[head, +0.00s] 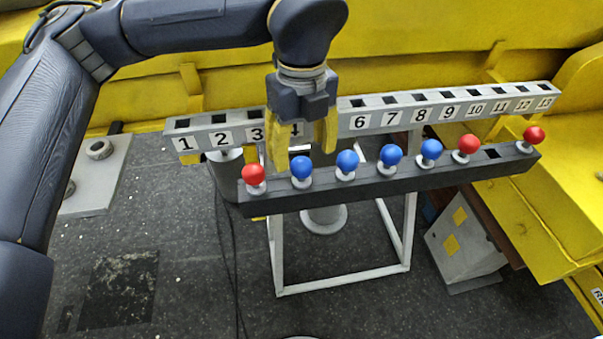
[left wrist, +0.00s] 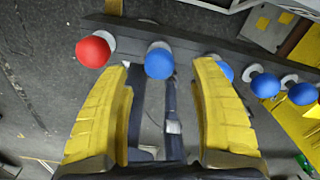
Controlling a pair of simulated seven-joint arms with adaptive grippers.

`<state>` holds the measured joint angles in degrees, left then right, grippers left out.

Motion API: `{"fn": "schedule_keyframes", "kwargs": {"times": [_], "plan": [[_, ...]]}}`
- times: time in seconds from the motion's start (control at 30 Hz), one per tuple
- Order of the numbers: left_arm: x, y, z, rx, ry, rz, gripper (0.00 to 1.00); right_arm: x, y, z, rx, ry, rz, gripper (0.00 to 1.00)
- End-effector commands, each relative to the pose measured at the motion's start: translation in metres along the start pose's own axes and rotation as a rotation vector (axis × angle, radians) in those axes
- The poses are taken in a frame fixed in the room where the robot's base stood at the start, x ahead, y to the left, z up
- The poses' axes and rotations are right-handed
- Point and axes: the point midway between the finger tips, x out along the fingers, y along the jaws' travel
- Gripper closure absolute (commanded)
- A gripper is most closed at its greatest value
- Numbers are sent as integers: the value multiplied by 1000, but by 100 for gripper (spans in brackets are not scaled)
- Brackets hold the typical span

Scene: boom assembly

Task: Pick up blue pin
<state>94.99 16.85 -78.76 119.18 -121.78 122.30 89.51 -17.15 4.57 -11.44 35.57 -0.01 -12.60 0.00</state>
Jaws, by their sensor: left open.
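Several blue pins stand upright in the dark front rack (head: 400,185); the leftmost blue pin (head: 301,167) is beside a red pin (head: 254,174). My left gripper (head: 301,155) is open and empty, with yellow fingers pointing down just behind the rack's left part. In the left wrist view, that blue pin (left wrist: 159,61) shows between the two fingertips, a little beyond them, and the red pin (left wrist: 93,51) is outside the left finger. Another blue pin (left wrist: 226,70) is partly hidden by the right finger. My right gripper is not in view.
A grey rail with numbered square holes (head: 449,112) runs behind the rack; my left gripper covers part of it. More red pins (head: 467,143) stand at the rack's right, with one empty hole (head: 492,154) between them. A white frame (head: 341,279) is below.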

Motion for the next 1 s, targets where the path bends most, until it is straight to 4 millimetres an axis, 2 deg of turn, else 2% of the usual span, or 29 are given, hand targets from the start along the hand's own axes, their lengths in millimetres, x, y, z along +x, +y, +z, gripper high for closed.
{"fn": "schedule_keyframes", "kwargs": {"times": [0.17,0.5,0.87,1.0], "plan": [[10,1,0,0,1,1,38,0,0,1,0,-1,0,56],[48,1,-1,-2,2,2,38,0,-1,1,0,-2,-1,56],[53,1,-1,-2,1,0,38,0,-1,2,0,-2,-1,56],[53,1,-1,-2,1,0,52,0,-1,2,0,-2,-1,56]]}}
